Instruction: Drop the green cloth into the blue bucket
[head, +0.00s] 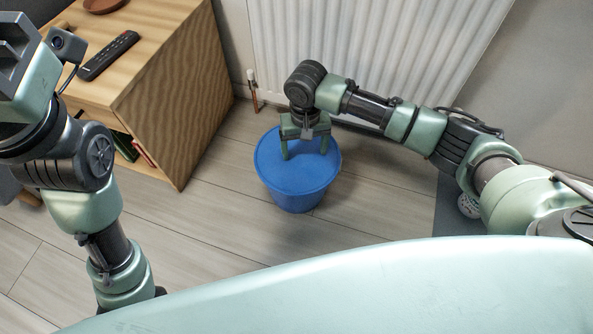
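The blue bucket (299,190) stands upright on the floor in front of the radiator. Its round top shows plain blue, and I cannot tell how deep the inside is. My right gripper (305,151) points down over the bucket's top, its two green fingers spread apart with blue showing between them. I see no cloth between these fingers, and no green cloth can be made out anywhere in the view. My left arm's end (22,70) is raised at the upper left, cut by the picture's edge. Its fingers cannot be made out clearly.
A wooden cabinet (180,100) stands left of the bucket, with a black remote (109,56) and a brown dish (104,4) on top. A white radiator (375,45) is behind the bucket. The plank floor (205,225) left of the bucket is clear.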

